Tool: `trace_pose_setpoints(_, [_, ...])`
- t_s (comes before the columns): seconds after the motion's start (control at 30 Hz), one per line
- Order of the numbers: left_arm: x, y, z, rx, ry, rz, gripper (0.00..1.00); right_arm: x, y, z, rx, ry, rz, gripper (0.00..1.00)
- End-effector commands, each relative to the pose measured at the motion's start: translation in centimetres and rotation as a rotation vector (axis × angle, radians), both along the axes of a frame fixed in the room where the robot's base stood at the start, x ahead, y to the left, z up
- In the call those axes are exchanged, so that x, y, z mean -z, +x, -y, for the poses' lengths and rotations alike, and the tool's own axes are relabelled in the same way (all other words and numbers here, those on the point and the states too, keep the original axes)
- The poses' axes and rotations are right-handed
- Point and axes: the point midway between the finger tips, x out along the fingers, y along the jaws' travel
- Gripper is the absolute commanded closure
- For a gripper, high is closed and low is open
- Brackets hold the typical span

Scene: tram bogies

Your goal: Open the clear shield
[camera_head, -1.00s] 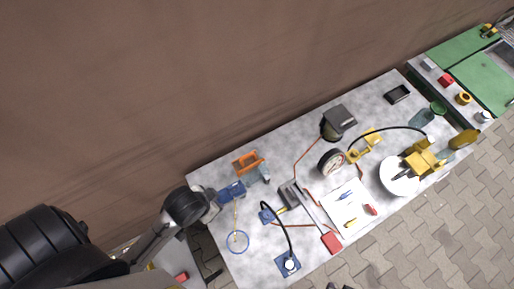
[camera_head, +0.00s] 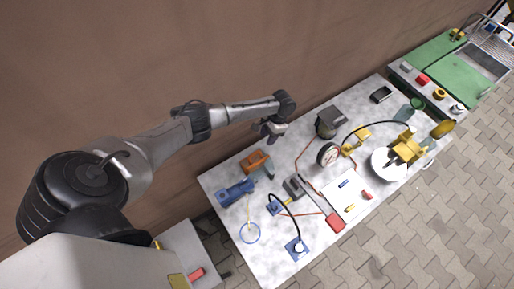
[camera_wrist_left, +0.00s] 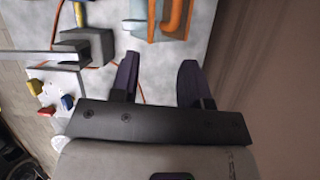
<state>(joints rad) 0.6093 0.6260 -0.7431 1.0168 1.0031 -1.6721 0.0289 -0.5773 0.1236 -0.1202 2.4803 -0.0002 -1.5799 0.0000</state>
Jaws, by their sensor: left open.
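I cannot tell for sure which part is the clear shield. A pale bluish, see-through-looking piece (camera_head: 403,113) stands near the table's far right end. Another light blue piece (camera_wrist_left: 138,22) sits beside an orange part (camera_wrist_left: 175,18) in the left wrist view; the orange part also shows in the head view (camera_head: 255,161). My left gripper (camera_head: 268,130) is at the table's back edge, above and behind the orange part. In the left wrist view its two dark fingers (camera_wrist_left: 160,82) are apart with nothing between them. My right gripper is not in view.
A dark grey device (camera_head: 330,120) and a round gauge (camera_head: 328,154) stand right of my left gripper. A yellow machine (camera_head: 406,149) stands over a white disc (camera_head: 388,166). A blue vise-like block (camera_head: 235,192) and cables lie at the left. A brown wall (camera_head: 330,50) runs behind the table.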

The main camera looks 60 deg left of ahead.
Motion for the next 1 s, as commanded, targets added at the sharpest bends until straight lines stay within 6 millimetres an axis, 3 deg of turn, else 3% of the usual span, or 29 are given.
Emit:
trace_pose_setpoints(0.1, [-1.4,0.8,-2.1,-0.051,0.010,-0.011,0.58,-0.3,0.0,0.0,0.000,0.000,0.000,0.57])
trace_pose_setpoints(0.27, [-0.8,0.7,-3.0,-0.075,0.012,-0.016,0.58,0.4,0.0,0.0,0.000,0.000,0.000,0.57])
trace_pose_setpoints(0.7, [6.6,-2.3,-2.3,-0.074,0.011,-0.016,0.58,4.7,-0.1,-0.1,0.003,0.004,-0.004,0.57])
trace_pose_setpoints(1.0, [9.8,-3.8,-2.0,-0.075,0.010,-0.015,0.58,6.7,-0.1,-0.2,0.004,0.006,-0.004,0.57])
